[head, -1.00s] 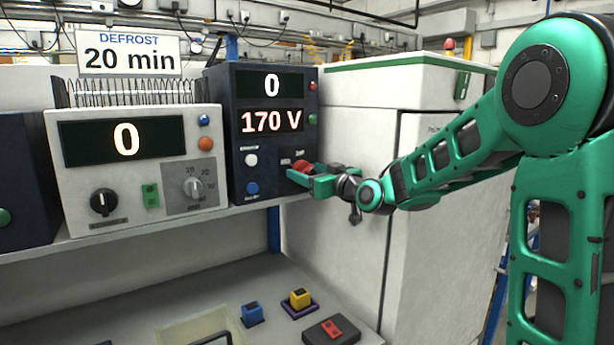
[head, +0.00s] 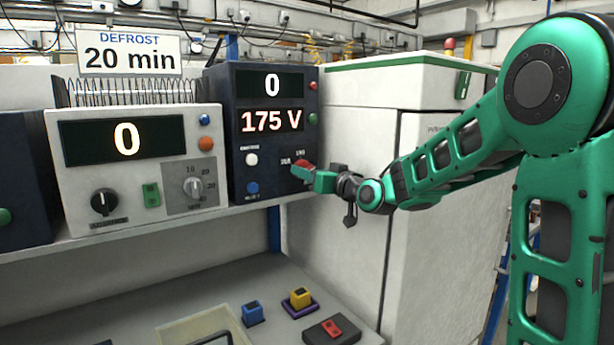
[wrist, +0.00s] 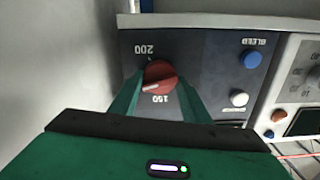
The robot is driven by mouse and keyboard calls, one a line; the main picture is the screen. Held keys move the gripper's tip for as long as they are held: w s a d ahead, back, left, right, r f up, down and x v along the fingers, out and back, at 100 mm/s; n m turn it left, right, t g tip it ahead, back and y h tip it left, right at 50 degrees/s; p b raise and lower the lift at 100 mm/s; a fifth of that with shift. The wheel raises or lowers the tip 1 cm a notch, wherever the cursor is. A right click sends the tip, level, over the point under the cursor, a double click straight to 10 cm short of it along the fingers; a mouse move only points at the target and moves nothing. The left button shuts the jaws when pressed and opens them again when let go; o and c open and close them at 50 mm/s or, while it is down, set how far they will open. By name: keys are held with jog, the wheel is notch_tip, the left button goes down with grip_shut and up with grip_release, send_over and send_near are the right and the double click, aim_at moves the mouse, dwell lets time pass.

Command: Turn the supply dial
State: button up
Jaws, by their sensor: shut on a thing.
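The supply unit (head: 262,91) is a dark box on the shelf, its displays reading 0 and 175 V. The red supply dial (wrist: 159,76) shows in the wrist view between marks that look like 150 and 200. My gripper (wrist: 160,92) is shut on the dial, one green finger on each side of it. In the head view my gripper (head: 312,178) is at the unit's lower right, and it hides most of the dial (head: 301,169).
A white unit (head: 142,185) reading 0 stands to the left under a "DEFROST 20 min" sign (head: 128,52). White and blue buttons (wrist: 238,98) sit close beside the dial. A tall white cabinet (head: 350,140) stands right of the supply unit.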

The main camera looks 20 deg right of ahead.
jog(key=shift+d+m, duration=0.15)
jog(key=shift+m, duration=1.35)
jog(key=o, duration=1)
jog(key=shift+o, duration=0.2)
jog(key=v, duration=1)
jog(key=shift+s, duration=0.3)
jog(key=shift+d, duration=0.1)
